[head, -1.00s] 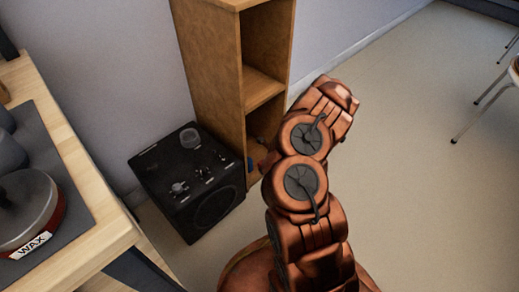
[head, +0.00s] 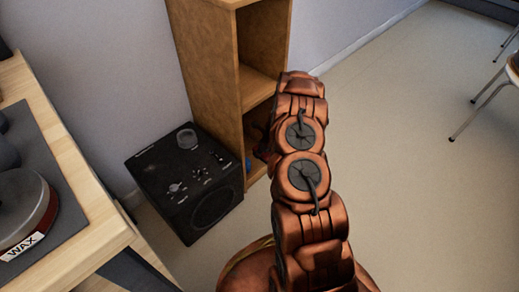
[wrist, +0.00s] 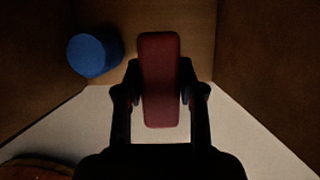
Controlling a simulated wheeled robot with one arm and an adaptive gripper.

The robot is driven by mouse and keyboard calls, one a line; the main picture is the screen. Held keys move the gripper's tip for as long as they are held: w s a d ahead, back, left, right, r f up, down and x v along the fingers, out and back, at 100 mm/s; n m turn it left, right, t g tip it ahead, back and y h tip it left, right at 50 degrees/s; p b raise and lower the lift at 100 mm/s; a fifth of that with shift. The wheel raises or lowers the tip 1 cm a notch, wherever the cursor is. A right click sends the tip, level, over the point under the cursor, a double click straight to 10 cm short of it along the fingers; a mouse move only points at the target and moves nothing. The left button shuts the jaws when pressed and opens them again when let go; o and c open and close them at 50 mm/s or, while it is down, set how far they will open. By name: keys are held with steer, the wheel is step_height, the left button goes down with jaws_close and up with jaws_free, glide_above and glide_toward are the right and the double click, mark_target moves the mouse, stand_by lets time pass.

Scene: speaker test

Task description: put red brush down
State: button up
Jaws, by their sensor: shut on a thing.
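The red brush (wrist: 160,80) shows in the wrist view as a dark red rounded bar. My gripper (wrist: 160,88) is shut on it, one finger at each long side. The brush is held inside or at the mouth of a lower compartment of the wooden shelf (head: 208,75); I cannot tell whether it touches the compartment floor.
A blue round object (wrist: 92,55) stands left of the brush in the compartment. A wooden table (head: 75,165) is at far left.

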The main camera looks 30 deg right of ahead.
steer(key=shift+w+d+f, duration=0.2)
steer(key=shift+w+d, duration=0.25)
steer(key=shift+w, duration=0.35)
steer(key=shift+w+d+f+b, duration=0.1)
steer(key=shift+w+d+b, duration=0.15)
steer(key=shift+w, duration=0.6)
steer(key=shift+w+d+b, duration=0.1)
steer(key=shift+w+d, duration=0.25)
steer(key=shift+w, duration=0.5)
steer(key=shift+s+f+b, duration=0.1)
steer(key=shift+f+b, duration=1.05)
steer(key=shift+f, duration=0.75)
steer(key=shift+r, duration=0.15)
steer(key=o, duration=0.8)
